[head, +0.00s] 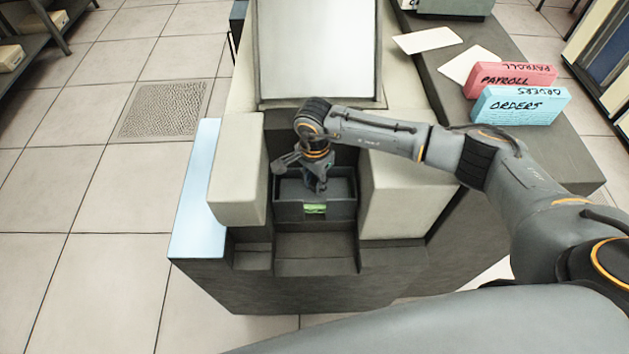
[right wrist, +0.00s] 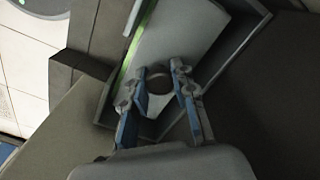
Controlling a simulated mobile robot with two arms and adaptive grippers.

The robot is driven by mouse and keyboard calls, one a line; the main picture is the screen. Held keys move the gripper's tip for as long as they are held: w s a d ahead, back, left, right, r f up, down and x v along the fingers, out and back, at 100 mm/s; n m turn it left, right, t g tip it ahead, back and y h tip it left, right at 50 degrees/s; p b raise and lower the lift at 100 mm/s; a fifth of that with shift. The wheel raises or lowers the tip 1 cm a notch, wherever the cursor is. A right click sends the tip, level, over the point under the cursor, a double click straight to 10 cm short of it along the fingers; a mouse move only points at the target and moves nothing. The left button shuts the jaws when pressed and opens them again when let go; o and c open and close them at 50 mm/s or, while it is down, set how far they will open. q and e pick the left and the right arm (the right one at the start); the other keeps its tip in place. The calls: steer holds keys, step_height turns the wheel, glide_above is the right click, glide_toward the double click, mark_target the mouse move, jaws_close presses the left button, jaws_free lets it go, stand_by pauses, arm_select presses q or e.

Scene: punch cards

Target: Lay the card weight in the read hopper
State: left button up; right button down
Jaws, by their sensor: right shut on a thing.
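My right gripper (head: 317,187) reaches down into the read hopper (head: 344,209), a dark open-topped box in the machine's front recess. In the right wrist view my right gripper (right wrist: 160,72) has its fingers on either side of a dark round knob and is shut on it. The knob stands on a flat grey plate, the card weight (right wrist: 188,32), which lies within the hopper walls (right wrist: 240,55). A green edge (head: 315,209) shows at the hopper's front. Whether the plate rests flat on what is below cannot be told. My left gripper is out of view.
Pale machine blocks (head: 238,175) stand on both sides of the hopper, with a sloped panel (head: 317,50) behind. On the dark counter at right are a pink PAYROLL block (head: 513,80), a blue ORDERS block (head: 520,106) and pale cards (head: 427,40).

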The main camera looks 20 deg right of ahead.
mark_target(314, 182)
steer(key=shift+f, duration=0.35)
steer(key=c, duration=1)
jaws_free()
step_height(314, 182, up, 12)
